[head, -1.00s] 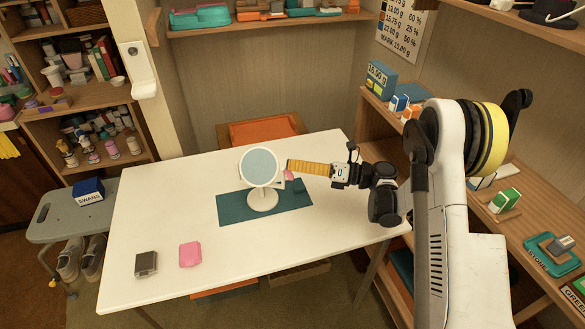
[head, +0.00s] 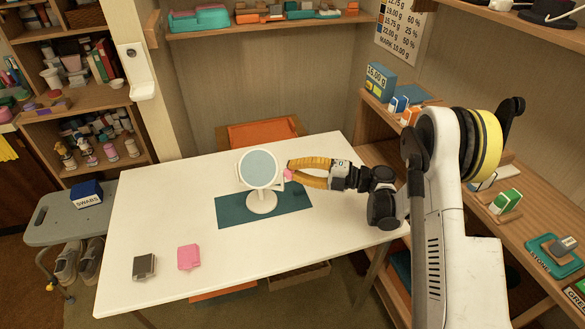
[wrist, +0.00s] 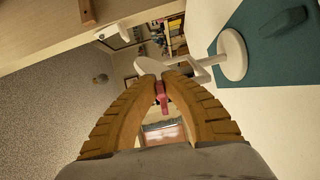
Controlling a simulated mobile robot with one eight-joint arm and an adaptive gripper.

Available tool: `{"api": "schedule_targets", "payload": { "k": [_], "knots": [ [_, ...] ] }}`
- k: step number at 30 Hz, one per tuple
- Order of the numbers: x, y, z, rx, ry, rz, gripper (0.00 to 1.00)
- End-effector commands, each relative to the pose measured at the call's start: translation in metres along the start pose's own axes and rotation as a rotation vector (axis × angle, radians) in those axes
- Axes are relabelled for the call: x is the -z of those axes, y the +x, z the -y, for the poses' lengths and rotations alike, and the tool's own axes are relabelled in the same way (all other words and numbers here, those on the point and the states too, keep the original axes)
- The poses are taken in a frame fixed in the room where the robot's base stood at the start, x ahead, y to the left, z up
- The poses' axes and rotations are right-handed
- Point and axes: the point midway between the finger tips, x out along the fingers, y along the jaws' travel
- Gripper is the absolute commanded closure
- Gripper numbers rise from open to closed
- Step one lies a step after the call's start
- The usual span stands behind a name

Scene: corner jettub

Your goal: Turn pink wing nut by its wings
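The pink wing nut (head: 288,175) sits at the right side of a round white table mirror (head: 261,169). In the wrist view one pink wing (wrist: 162,97) points down between my fingers. My gripper (head: 290,170) has two ribbed orange fingers and comes in from the right at the nut's height. In the wrist view the fingers (wrist: 167,76) bow inward and their tips meet close on both sides of the nut. It appears shut on the nut, though the exact contact is small and partly hidden. The mirror stands upright on a teal mat (head: 235,211).
A pink box (head: 189,257) and a dark grey box (head: 145,266) lie at the front left of the white table (head: 150,215). The table's left part is clear. Shelves (head: 515,215) stand to the right, near my arm. An orange chair (head: 262,132) stands behind.

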Motion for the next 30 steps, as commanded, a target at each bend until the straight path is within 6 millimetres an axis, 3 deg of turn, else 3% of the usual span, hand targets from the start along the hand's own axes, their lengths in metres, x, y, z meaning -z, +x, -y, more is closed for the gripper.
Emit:
{"api": "schedule_targets", "payload": {
  "k": [30],
  "knots": [
    [0.008,0.000,0.015,-0.001,0.964,0.000,1.00]
  ]
}}
